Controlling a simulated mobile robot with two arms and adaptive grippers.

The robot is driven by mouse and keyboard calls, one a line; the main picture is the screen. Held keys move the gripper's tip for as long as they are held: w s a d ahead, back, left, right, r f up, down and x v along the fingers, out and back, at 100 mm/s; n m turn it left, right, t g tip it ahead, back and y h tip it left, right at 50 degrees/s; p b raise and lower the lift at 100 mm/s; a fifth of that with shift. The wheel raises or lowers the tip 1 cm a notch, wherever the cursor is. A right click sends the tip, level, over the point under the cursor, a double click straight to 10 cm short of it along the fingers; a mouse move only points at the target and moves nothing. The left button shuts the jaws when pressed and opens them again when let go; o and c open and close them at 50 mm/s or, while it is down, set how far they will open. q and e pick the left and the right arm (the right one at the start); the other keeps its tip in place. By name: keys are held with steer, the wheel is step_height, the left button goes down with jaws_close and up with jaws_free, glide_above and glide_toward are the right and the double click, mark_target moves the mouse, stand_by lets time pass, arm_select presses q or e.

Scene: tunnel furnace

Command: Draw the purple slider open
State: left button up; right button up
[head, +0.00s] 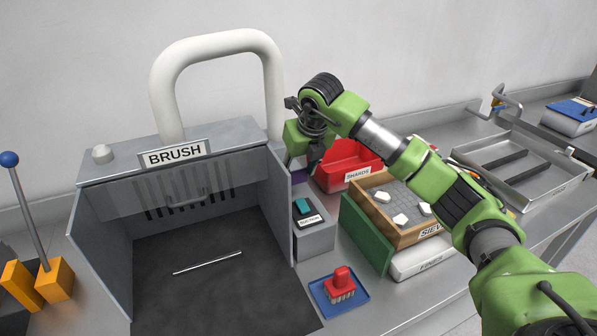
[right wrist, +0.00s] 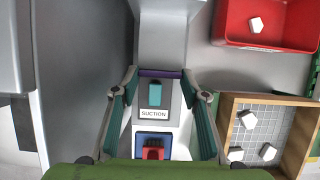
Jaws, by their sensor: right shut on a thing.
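The purple slider shows as a purple bar (right wrist: 160,73) in the right wrist view, behind the teal switch of the grey SUCTION box. In the head view only a small purple patch (head: 298,175) shows under my right gripper (head: 301,166). In the right wrist view, my right gripper (right wrist: 161,78) has its fingertips at the two ends of the bar, shut on it across its width. The fingers stand wide apart because the bar fills the space. How far the slider is drawn cannot be told. My left gripper is not in view.
The grey BRUSH cabinet (head: 178,155) stands close on the left. The SUCTION box (head: 313,238) is in front. The red SHARDS bin (head: 349,160) and wooden SIEVE tray (head: 378,219) are at the right. A red brush (head: 342,284) sits on a blue tray.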

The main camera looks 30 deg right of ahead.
steer(key=shift+f, duration=0.1)
steer(key=o, duration=1.3)
steer(key=shift+c, duration=0.2)
steer(key=o, duration=0.4)
steer(key=shift+w, duration=0.1)
steer(key=shift+c, duration=0.2)
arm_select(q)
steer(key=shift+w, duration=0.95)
arm_select(e)
steer(key=v, duration=1.2)
steer(key=shift+w, duration=0.1)
